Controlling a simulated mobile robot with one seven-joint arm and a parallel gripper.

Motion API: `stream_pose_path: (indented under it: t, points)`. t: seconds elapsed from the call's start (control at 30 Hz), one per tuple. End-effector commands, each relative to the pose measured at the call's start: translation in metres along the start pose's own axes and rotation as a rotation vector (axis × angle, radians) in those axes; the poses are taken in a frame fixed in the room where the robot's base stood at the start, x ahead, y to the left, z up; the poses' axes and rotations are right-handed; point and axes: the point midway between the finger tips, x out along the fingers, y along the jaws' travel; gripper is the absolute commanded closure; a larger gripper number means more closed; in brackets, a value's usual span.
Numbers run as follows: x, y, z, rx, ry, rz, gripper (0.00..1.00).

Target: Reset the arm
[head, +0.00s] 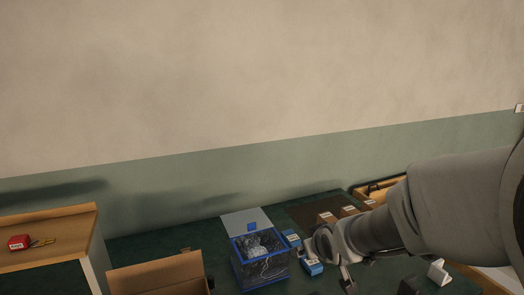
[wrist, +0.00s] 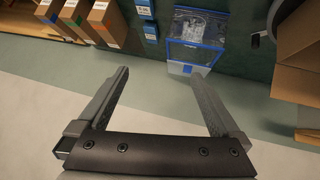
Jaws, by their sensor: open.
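My arm (head: 450,205) reaches in from the right of the head view, with my gripper (head: 338,265) low over the green work surface, beside a blue-edged clear bin. In the wrist view my gripper (wrist: 158,85) has its two fingers wide apart with nothing between them. The blue-edged bin (wrist: 193,52) lies beyond the fingertips there. In the head view the bin (head: 262,268) stands left of my gripper and holds something clear and crumpled.
Small blue boxes (head: 312,267) sit close by my gripper. An open carton (head: 160,275) is left of the bin. A wooden cabinet (head: 45,235) with a red item (head: 19,242) is at far left.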

Motion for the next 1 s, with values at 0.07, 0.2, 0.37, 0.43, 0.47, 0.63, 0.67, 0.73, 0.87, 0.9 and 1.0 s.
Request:
stream_pose_path:
  t: [0.07, 0.2, 0.37, 0.43, 0.47, 0.63, 0.67, 0.73, 0.87, 0.9, 1.0]
  points:
    - [-0.026, 0.005, -0.001, 0.013, -0.028, 0.025, 0.0]
    - [-0.065, 0.011, 0.006, 0.05, -0.089, 0.056, 0.0]
    - [-0.111, 0.013, 0.019, 0.103, -0.154, 0.075, 0.0]
    - [-0.131, 0.012, 0.026, 0.129, -0.18, 0.078, 0.0]
    - [-0.139, 0.011, 0.029, 0.141, -0.191, 0.078, 0.0]
    - [-0.186, 0.004, 0.049, 0.206, -0.251, 0.063, 0.0]
    - [-0.194, 0.002, 0.053, 0.216, -0.261, 0.058, 0.0]
    - [-0.21, -0.002, 0.062, 0.241, -0.284, 0.044, 0.0]
    - [-0.233, -0.01, 0.076, 0.275, -0.316, 0.018, 0.0]
    - [-0.237, -0.012, 0.079, 0.283, -0.323, 0.012, 0.0]
    - [-0.245, -0.015, 0.085, 0.295, -0.338, 0.001, 0.0]
